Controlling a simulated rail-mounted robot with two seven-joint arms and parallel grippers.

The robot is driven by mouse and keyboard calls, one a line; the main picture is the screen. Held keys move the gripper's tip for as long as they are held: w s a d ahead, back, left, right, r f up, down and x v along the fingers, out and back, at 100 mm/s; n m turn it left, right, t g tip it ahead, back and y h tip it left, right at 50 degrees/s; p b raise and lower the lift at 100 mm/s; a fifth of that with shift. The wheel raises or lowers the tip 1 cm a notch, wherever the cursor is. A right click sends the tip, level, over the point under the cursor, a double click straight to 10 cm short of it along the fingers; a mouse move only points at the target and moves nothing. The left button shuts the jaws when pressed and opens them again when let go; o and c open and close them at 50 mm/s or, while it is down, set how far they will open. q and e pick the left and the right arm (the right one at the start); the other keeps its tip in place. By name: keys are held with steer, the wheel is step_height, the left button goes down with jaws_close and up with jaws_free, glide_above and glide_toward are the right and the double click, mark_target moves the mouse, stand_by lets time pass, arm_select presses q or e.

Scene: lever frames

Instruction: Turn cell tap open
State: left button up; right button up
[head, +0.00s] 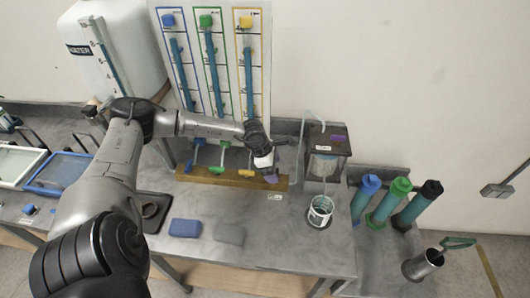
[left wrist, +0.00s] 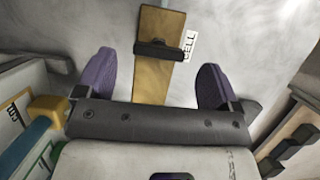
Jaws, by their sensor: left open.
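My left gripper (head: 270,174) is over the right end of the wooden tap bar (head: 222,177) in the head view. The end of the wooden bar (left wrist: 160,22) lies beyond and between the fingertips. A dark crosspiece (left wrist: 158,50) sits across the bar; it may be the cell tap, but I cannot tell its handle position. A small white label (left wrist: 189,45) lies beside it, too blurred to read surely. My right gripper is not in view.
Blue, green and yellow taps stand along the bar, including the green one (head: 217,169). A boxed apparatus (head: 325,142) and a glass beaker (head: 320,212) stand close to the right. Blue (head: 186,228) and grey (head: 229,233) pads lie in front.

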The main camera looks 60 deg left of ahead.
arm_select(q)
steer(key=v, duration=1.1)
stand_by(0.5)
